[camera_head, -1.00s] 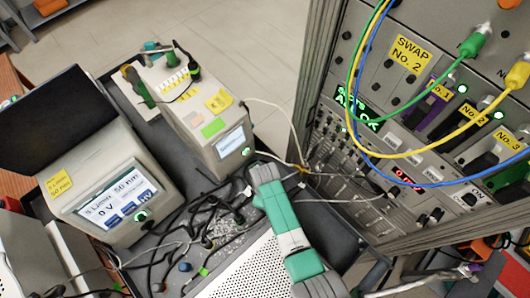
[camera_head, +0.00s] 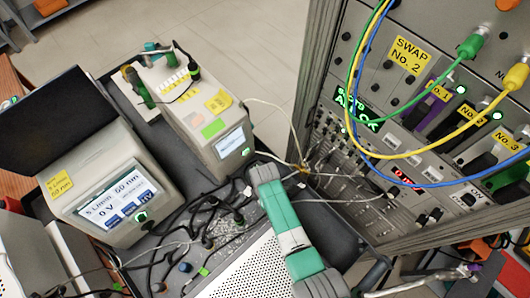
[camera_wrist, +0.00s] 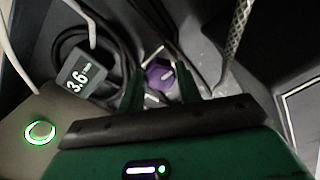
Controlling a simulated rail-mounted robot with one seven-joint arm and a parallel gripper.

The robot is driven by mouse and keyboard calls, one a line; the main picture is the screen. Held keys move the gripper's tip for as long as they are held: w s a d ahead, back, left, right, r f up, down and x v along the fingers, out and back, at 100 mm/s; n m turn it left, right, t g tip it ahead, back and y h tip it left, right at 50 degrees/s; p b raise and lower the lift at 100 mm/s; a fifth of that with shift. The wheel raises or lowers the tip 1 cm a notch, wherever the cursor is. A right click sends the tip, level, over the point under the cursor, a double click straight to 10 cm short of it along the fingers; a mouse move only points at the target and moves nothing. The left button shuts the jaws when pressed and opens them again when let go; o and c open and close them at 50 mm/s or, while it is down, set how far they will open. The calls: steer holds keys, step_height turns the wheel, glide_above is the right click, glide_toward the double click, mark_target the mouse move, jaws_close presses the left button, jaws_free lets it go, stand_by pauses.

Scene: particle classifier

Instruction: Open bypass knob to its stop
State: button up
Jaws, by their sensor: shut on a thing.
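In the wrist view a purple knob (camera_wrist: 159,75) with a pale line across its face sits between the two dark green fingers of my gripper (camera_wrist: 160,84). The fingers stand on either side of the knob and are shut on it. I take this to be the bypass knob; no label for it is readable. In the head view my green and white arm reaches over the cart, and its far end hides the knob and the fingers.
A small display reading 3.6 (camera_wrist: 80,78) and a green-ringed button (camera_wrist: 40,132) lie left of the fingers. Black cables and a braided hose (camera_wrist: 235,45) run close by. In the head view, a screen box (camera_head: 112,190) and a tall rack (camera_head: 400,85) flank the arm.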

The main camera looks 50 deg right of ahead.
stand_by(0.4)
steer(key=o, duration=1)
steer(key=shift+r, duration=0.1)
step_height(320, 180, up, 8)
steer(key=shift+f+p, duration=0.15)
steer(key=shift+p, duration=0.65)
